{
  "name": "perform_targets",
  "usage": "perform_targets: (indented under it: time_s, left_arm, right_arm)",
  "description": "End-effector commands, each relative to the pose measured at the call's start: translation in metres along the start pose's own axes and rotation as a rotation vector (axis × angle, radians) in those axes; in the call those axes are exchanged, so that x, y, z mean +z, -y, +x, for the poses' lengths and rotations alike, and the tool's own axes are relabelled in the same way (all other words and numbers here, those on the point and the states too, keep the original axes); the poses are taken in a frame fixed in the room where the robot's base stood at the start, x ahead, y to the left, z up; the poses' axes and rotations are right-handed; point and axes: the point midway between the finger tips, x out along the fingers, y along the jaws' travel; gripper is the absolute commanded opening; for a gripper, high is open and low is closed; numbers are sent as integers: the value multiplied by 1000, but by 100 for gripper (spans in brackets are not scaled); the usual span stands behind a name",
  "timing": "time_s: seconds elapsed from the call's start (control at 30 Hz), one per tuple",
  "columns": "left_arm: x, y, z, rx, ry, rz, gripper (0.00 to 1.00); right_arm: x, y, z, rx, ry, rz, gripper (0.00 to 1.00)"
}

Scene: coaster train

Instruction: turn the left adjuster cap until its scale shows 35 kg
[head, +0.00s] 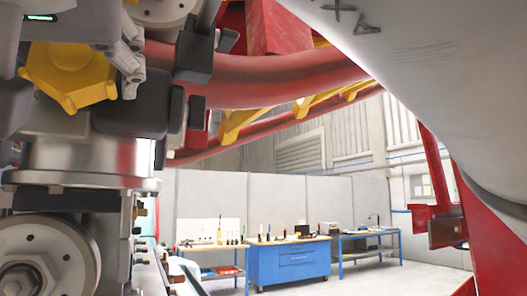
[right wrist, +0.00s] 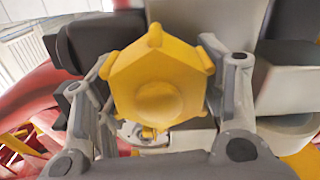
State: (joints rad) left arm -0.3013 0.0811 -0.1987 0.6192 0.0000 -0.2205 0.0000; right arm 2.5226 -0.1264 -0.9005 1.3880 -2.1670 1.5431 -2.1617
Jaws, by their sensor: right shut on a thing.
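The yellow adjuster cap (head: 68,76) is at the upper left of the head view, above a metal cylinder (head: 82,160). It has a lobed rim and a round raised middle. In the right wrist view the cap (right wrist: 158,88) fills the centre. My right gripper (right wrist: 160,82) is shut on it, one grey finger on each side. In the head view its grey finger links (head: 125,50) show beside the cap. I cannot make out a scale or a kg reading in either view. My left gripper is not in view.
Red coaster rails (head: 270,80) with yellow ties run behind the cap. Dark blocks (head: 135,105) sit close to its right. A red post (head: 435,190) stands at the right. A blue workbench (head: 290,262) and other tables stand far back, with open floor before them.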

Motion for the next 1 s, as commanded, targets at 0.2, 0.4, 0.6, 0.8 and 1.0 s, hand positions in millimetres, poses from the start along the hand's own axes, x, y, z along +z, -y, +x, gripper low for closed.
perform_targets:
  time_s: [0.2,0.4,0.6,0.8,1.0]
  left_arm:
    - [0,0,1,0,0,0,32]
    - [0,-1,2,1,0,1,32]
    - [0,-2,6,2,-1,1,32]
    - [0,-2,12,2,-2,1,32]
    - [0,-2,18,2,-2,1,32]
  right_arm:
    - [0,0,-1,-2,-1,38,40]
    - [0,0,-1,-1,0,143,40]
    - [1,-1,-1,-1,-1,315,40]
    - [2,-2,-1,-1,-1,505,40]
    - [3,-3,0,0,0,690,40]
